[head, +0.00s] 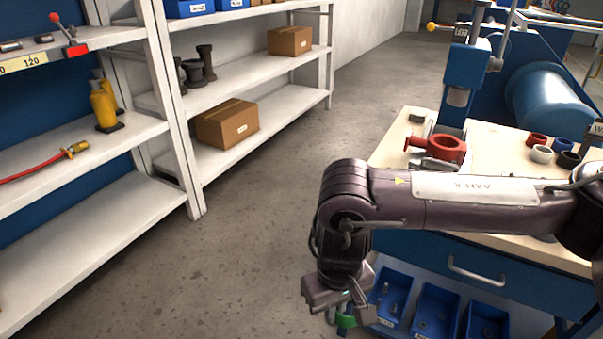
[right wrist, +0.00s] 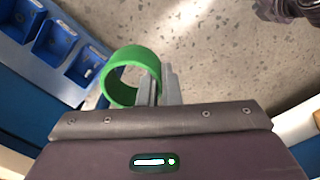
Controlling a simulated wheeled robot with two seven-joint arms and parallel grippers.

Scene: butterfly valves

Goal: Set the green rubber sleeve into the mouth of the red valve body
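The green rubber sleeve (head: 346,321) is a short ring, seen low in the head view and more fully in the right wrist view (right wrist: 110,88). My right gripper (head: 338,316) hangs low in front of the bench. In the right wrist view its fingers (right wrist: 160,85) are close together on the sleeve's right wall, one inside the ring and one outside. The red valve body (head: 437,149) sits on the bench top, behind my right forearm and well above the sleeve. My left gripper cannot be made out.
The bench top (head: 393,150) also holds a red ring (head: 537,139), a white ring (head: 541,154), a blue ring and a black ring. A blue press column (head: 465,68) stands behind the valve. Blue bins (head: 436,312) sit below, close to my right gripper. Open floor lies left.

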